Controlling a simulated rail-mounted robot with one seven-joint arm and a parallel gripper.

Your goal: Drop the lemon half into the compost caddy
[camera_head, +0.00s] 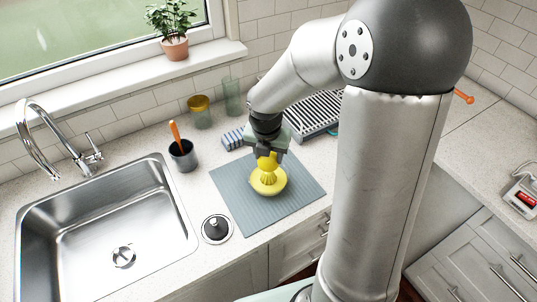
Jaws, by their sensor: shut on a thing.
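My gripper (267,152) points down over the grey ribbed mat and is shut on a yellow piece, the lemon half (267,161). The lemon half is right above the ribbed cone of a yellow citrus juicer (270,187), which stands on the mat. Their yellows merge, so I cannot tell whether they touch. A round steel-rimmed opening with a dark knobbed lid (216,229) is set in the counter left of the mat's front corner. It looks like the compost caddy, its inside hidden under the lid.
A steel sink (75,240) with a tap (38,140) is at the left. A dark cup (183,156) with an orange-handled tool, two glasses (200,112), a striped cloth (234,138) and a dish rack (315,112) stand behind. The mat (237,210) has bare room around the juicer.

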